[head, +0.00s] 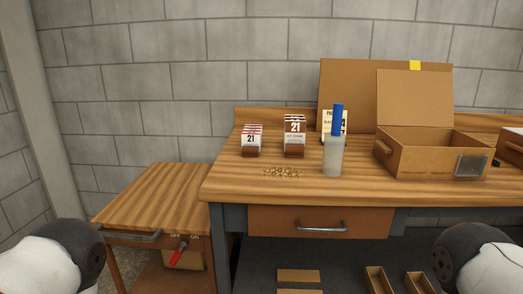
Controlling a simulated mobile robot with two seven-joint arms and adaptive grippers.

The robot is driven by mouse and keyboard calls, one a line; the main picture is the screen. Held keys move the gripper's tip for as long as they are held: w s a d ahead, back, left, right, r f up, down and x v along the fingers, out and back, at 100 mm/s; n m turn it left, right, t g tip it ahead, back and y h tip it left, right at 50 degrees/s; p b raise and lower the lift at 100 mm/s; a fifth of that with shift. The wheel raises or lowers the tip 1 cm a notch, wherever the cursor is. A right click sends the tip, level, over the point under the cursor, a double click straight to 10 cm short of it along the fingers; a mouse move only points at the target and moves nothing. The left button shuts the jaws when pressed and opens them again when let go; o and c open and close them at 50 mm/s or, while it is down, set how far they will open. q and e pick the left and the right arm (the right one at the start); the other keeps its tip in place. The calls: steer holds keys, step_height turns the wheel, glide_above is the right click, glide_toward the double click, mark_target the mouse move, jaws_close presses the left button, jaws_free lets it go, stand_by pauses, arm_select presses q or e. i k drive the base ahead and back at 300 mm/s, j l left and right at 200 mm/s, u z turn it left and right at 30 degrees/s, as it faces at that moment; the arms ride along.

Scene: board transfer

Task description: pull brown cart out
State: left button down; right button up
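A brown cart (150,198) with a striped wooden top stands at the left, beside the left end of the workbench. A grey bar handle (132,236) is on its front edge. Below the top, a red switch lever (179,253) sits by the OFF and ON labels. Only rounded white and black parts of my two arms show, at the lower left and lower right corners. Neither gripper is in view, and nothing in view is touching the cart handle. The cart's lower part is cut off by the frame's bottom edge.
The workbench (235,185) fills the middle and right, with a drawer (270,221) below its top. A block wall (180,60) stands behind.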

mark_target(162, 208)
steer(key=i+j, duration=0.1)
steer(key=j, duration=0.45)
steer(key=i+j, duration=0.1)
steer(key=j, duration=0.4)
steer(key=i+j, duration=0.1)
steer(key=j, duration=0.45)
